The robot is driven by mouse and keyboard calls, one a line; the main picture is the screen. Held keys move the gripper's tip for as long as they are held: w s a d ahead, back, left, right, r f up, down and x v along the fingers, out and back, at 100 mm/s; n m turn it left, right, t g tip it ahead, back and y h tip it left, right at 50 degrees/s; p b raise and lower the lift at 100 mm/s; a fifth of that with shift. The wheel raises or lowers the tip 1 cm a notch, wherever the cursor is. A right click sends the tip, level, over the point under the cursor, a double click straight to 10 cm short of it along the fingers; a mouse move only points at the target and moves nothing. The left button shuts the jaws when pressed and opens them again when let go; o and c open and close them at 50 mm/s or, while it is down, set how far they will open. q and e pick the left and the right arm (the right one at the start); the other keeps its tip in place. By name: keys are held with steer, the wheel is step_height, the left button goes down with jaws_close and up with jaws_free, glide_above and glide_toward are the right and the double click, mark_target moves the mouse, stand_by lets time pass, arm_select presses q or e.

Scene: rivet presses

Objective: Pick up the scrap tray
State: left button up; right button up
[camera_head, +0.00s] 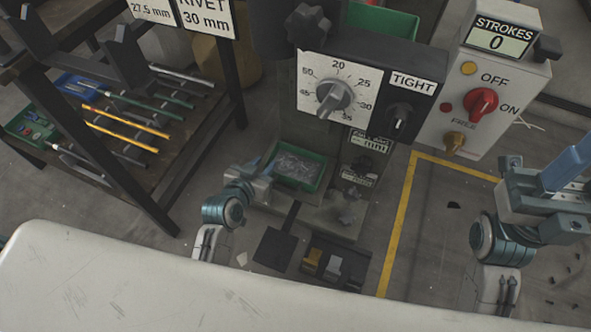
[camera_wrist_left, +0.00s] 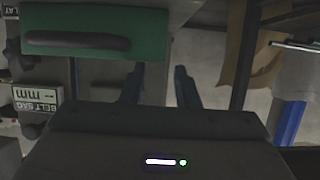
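The scrap tray (camera_head: 323,172) is a green tray filled with grey scrap, sitting low in the press below the dial panel. In the left wrist view its green wall (camera_wrist_left: 150,46) and dark handle (camera_wrist_left: 78,41) show at the upper left. My left gripper (camera_head: 263,170) is at the tray's left side in the head view; whether it touches is unclear. In the left wrist view its two blue fingers (camera_wrist_left: 159,88) stand apart with nothing between them. My right gripper (camera_head: 574,165) is at the right edge, partly cut off, away from the tray; its opening is not clear.
A dial panel (camera_head: 340,92) and a control box with a red knob (camera_head: 481,102) stand above. A dark shelf rack (camera_head: 165,205) with rods is at left. A small dark bin (camera_head: 335,262) lies in front of the tray. Open floor (camera_head: 445,215) lies right of the press.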

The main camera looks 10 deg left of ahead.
mark_target(270, 157)
arm_select(q)
steer(key=b+x, duration=0.1)
steer(key=x, duration=0.1)
steer(key=b+x, duration=0.1)
steer(key=x, duration=0.2)
steer(key=shift+a+f, duration=0.2)
steer(key=shift+f, duration=0.05)
steer(key=shift+w+b, duration=0.2)
steer(key=shift+b, duration=0.1)
steer(key=shift+r, duration=0.1)
jaws_close()
